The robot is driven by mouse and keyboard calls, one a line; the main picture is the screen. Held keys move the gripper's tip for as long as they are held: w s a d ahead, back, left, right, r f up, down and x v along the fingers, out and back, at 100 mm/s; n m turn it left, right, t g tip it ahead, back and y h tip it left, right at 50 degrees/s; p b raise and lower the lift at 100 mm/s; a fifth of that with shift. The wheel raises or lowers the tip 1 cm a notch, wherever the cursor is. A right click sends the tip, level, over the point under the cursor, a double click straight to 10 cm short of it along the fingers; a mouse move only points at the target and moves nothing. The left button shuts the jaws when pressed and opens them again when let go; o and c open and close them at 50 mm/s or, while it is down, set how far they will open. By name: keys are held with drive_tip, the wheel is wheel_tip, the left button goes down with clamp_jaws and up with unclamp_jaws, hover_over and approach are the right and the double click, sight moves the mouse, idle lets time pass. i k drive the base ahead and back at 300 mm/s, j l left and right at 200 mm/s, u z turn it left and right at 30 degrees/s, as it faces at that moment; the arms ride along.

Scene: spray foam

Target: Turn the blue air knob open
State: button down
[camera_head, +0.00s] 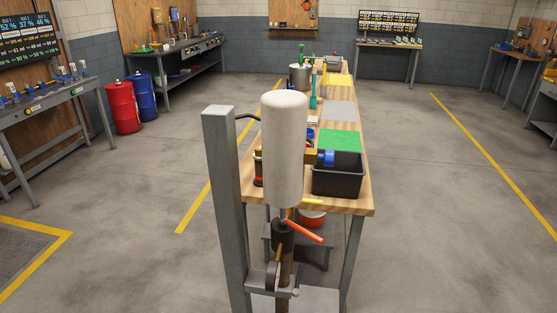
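A tall white cylinder (284,150) stands upright in the middle of the view, close beside a grey post (225,200). A brass-coloured block (311,156) sticks out to the right from behind the cylinder. A round blue part (329,157) is at the block's right end and looks like the blue air knob. It appears in front of the black bin, and its turn position is too small to read. Below the cylinder are a dark fitting (283,236) and an orange-red lever (303,231) slanting down to the right. My gripper is not in view.
A long wooden table (350,203) runs away behind the cylinder. It bears a black bin (338,181), a green sheet (340,139) and a grey mat (339,111). Red (122,107) and blue drums (142,96) stand left. The floor (440,210) right of the table is clear.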

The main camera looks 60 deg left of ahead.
sight(328, 158)
drive_tip(key=i+u, duration=0.15)
drive_tip(key=u, duration=0.3)
drive_tip(key=i+u, duration=0.1)
drive_tip(key=u, duration=0.35)
drive_tip(key=i+l+u, duration=0.1)
drive_tip(key=u, duration=0.35)
drive_tip(key=l+u, duration=0.2)
drive_tip(key=u, duration=0.2)
drive_tip(key=i+l+u, duration=0.15)
drive_tip(key=u, duration=0.25)
drive_tip(key=i+l+u, duration=0.2)
drive_tip(key=u, duration=0.2)
